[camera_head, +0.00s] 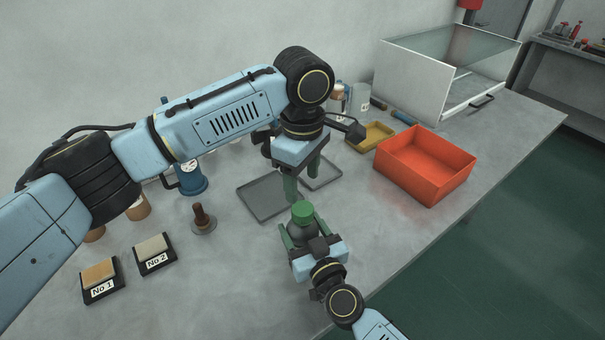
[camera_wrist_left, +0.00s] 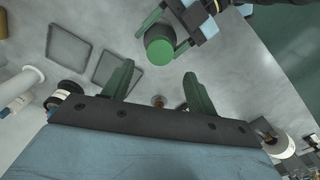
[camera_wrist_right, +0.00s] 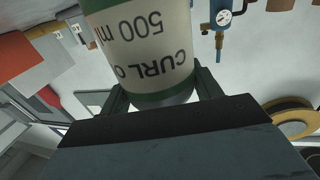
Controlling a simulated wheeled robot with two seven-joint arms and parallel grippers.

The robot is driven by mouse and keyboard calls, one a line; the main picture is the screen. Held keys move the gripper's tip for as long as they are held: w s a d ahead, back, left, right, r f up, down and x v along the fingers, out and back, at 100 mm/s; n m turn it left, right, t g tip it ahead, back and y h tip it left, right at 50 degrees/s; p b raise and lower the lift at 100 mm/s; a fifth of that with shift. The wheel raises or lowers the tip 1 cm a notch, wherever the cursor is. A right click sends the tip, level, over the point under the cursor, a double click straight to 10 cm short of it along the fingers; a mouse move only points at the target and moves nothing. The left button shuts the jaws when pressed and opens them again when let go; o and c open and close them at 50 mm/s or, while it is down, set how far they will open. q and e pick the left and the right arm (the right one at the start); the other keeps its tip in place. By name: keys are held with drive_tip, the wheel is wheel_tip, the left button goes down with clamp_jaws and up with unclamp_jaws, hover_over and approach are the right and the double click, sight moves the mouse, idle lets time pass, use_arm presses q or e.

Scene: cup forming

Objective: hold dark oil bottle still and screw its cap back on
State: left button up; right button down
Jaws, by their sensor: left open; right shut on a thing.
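The oil bottle (camera_head: 302,230) stands upright near the table's front, with a green cap (camera_head: 303,211) on top; how tightly the cap sits I cannot tell. My right gripper (camera_head: 301,238) is shut around the bottle's body. In the right wrist view the bottle (camera_wrist_right: 145,45) shows a cream label with "500 ml" between the fingers (camera_wrist_right: 160,95). My left gripper (camera_head: 301,185) is open and empty, fingers down, just above and behind the cap. In the left wrist view the green cap (camera_wrist_left: 160,51) lies ahead of the open fingers (camera_wrist_left: 157,85), apart from them.
Two flat grey trays (camera_head: 262,212) lie behind the bottle. An orange bin (camera_head: 440,182) stands to the right, with a yellow tray (camera_head: 371,138) beyond. A brown-knobbed stand (camera_head: 203,220) and pads marked No 1 (camera_head: 99,275) and No 2 (camera_head: 153,251) are left.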

sight(302, 208)
use_arm(q)
wheel_tip(302, 208, down, 8)
drive_tip(key=shift+r, duration=0.15)
idle(0.4)
